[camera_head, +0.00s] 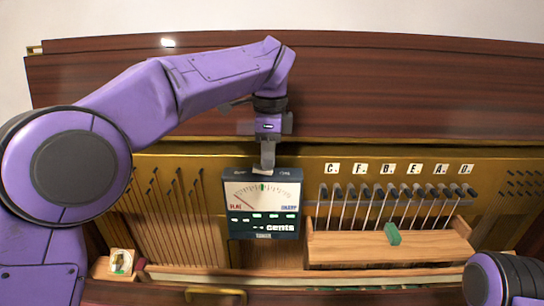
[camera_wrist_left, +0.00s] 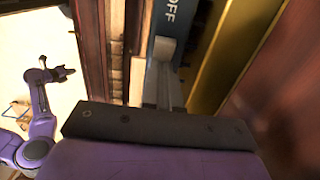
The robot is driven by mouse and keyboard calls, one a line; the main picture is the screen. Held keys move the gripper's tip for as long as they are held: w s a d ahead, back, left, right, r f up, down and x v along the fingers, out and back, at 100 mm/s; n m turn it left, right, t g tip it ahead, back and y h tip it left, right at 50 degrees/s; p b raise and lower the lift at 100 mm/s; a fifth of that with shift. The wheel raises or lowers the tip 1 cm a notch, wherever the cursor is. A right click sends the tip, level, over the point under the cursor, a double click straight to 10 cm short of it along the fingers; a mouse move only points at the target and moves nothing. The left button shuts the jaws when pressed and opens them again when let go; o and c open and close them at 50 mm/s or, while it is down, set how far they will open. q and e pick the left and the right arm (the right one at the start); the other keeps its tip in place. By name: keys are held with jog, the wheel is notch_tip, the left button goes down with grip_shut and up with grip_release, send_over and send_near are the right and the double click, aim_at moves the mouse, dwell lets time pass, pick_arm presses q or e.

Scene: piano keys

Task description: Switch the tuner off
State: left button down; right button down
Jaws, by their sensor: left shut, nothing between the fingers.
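The tuner (camera_head: 262,232) is a dark box with a pale dial face, a needle and green-marked readouts, standing upright at the middle of the piano. Its top edge, with the word OFF (camera_wrist_left: 170,12), shows in the left wrist view. My left gripper (camera_head: 264,168) reaches down from above to the tuner's top edge. Its fingers (camera_wrist_left: 163,75) are shut with nothing between them, close by the OFF label. I cannot tell whether they touch the tuner; the fingers partly hide its top. The right arm shows at the lower right, its gripper not clear.
Right of the tuner, several dark-tipped tuning pins (camera_head: 395,192) stand above a wooden block (camera_head: 350,248) with a green piece (camera_head: 392,234) on it. Lettered tiles (camera_head: 387,168) sit behind. A small picture block (camera_head: 121,262) is at the lower left. Dark wood panelling (camera_head: 400,90) rises behind.

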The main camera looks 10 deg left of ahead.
pick_arm(q)
jog(key=shift+a+r, duration=0.15)
jog(key=shift+a, duration=0.3)
jog(key=shift+d+r, duration=0.1)
jog(key=r+p, duration=0.3)
jog(key=r, duration=0.1)
jog(key=shift+d+r+p, duration=0.2)
jog(key=shift+r+p, duration=0.05)
jog(key=shift+p, duration=0.15)
notch_tip(320, 180, up, 9)
jog(key=d+p, duration=0.1)
jog(key=p, duration=0.2)
jog(key=shift+w+d, duration=0.15)
jog(key=shift+d, duration=0.25)
